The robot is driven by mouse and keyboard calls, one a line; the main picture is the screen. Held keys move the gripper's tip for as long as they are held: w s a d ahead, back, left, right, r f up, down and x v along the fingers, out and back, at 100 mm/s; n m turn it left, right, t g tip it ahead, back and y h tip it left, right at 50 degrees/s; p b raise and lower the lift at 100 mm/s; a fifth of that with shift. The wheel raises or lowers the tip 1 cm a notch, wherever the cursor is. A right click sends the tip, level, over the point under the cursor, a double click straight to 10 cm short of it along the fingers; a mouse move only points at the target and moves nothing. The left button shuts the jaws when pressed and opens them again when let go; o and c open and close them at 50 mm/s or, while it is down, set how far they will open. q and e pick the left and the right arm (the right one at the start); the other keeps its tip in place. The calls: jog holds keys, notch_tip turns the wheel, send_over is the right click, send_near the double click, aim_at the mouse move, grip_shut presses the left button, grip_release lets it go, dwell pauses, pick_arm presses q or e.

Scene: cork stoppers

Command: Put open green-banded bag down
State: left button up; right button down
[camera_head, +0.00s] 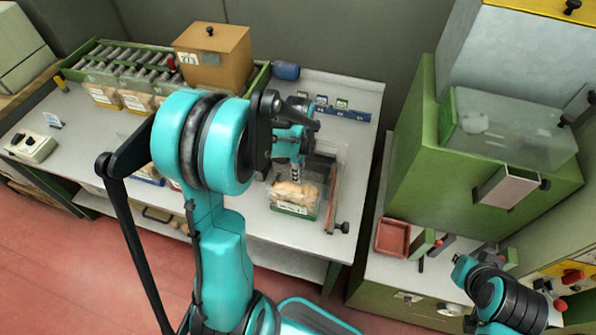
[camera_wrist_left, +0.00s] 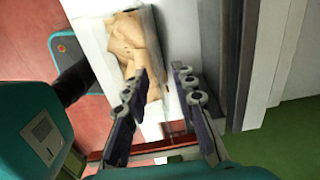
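The clear bag with a green band (camera_head: 293,209) holds tan corks (camera_head: 292,190) and stands on the white bench near its front edge. In the left wrist view the tan contents (camera_wrist_left: 128,42) lie just beyond the fingertips, mostly to the left. My left gripper (camera_head: 297,172) is above the bag in the head view, its arm hiding part of the area. In the wrist view its fingers (camera_wrist_left: 160,72) are apart, with a clear gap between the tips; I see no bag wall pinched there. The bag's rim is hard to make out. My right arm is at lower right; its fingers are unclear.
A clear panel and a reddish-brown bar (camera_head: 333,190) stand close to the bag's right. Behind are a brown box (camera_head: 213,55) and a green rack of grey rollers (camera_head: 115,65). A red tray (camera_head: 393,238) lies on the right-hand counter. White bench surface is free behind the bag.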

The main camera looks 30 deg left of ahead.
pick_arm(q)
notch_tip(320, 180, up, 10)
jog(key=p, duration=0.2)
jog(key=shift+r+p, duration=0.25)
jog(key=shift+p, duration=0.1)
jog(key=shift+r, duration=0.6)
jog(key=s+d+r+n+t, duration=0.5)
jog(key=s+d+n, duration=0.5)
jog(key=n, duration=0.5)
jog(key=shift+s+d+t, duration=0.3)
jog(key=shift+s+t, duration=0.25)
jog(key=shift+t, duration=0.55)
